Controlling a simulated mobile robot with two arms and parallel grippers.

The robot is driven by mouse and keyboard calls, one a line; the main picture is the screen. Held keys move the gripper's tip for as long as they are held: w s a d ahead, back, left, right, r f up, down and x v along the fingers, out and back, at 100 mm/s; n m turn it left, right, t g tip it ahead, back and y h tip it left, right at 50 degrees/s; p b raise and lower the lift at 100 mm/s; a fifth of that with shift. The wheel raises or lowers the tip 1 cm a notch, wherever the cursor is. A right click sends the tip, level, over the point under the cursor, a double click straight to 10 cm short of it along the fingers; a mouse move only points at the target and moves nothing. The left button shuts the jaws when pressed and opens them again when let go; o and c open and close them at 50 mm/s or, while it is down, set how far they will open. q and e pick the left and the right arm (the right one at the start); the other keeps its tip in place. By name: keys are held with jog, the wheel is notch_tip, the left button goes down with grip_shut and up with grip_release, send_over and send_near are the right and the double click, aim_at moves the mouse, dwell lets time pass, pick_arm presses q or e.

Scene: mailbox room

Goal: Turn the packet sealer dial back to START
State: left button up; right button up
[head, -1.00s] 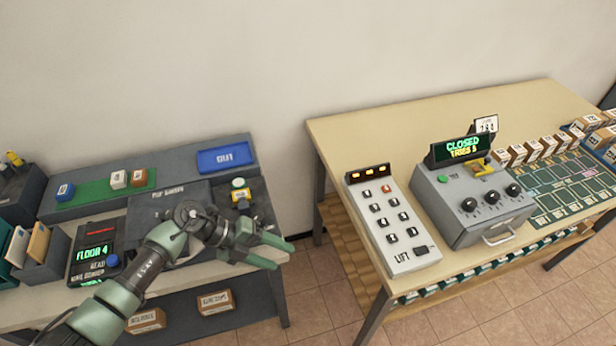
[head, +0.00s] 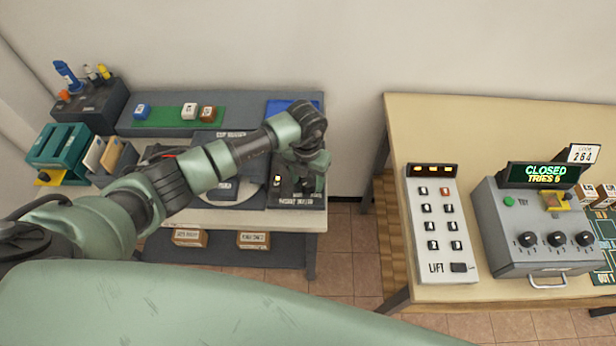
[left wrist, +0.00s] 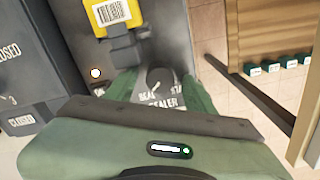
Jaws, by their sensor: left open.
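The packet sealer (head: 297,200) is a dark unit at the right end of the left bench, mostly hidden by my left arm in the head view. In the left wrist view its black round dial (left wrist: 159,78) sits above partly covered lettering reading "REA", "STA" and "SEALER". A pale mark on the dial seems to point down-left, towards "REA". My left gripper (left wrist: 160,85) is open, one green finger on each side of the dial; I cannot tell whether they touch it. In the head view the gripper (head: 303,184) points down over the sealer. My right gripper is not in view.
A yellow part with a barcode (left wrist: 111,12) and a white round button (left wrist: 96,73) are near the dial. A blue tray (head: 290,107) lies behind the sealer. The right table (head: 430,125) holds a lift panel (head: 434,225) and a grey box reading "CLOSED" (head: 535,225), across a gap.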

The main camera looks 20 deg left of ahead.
pick_arm(q)
jog(key=shift+f, duration=0.1)
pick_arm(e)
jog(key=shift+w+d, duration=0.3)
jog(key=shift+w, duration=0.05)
pick_arm(q)
grip_shut()
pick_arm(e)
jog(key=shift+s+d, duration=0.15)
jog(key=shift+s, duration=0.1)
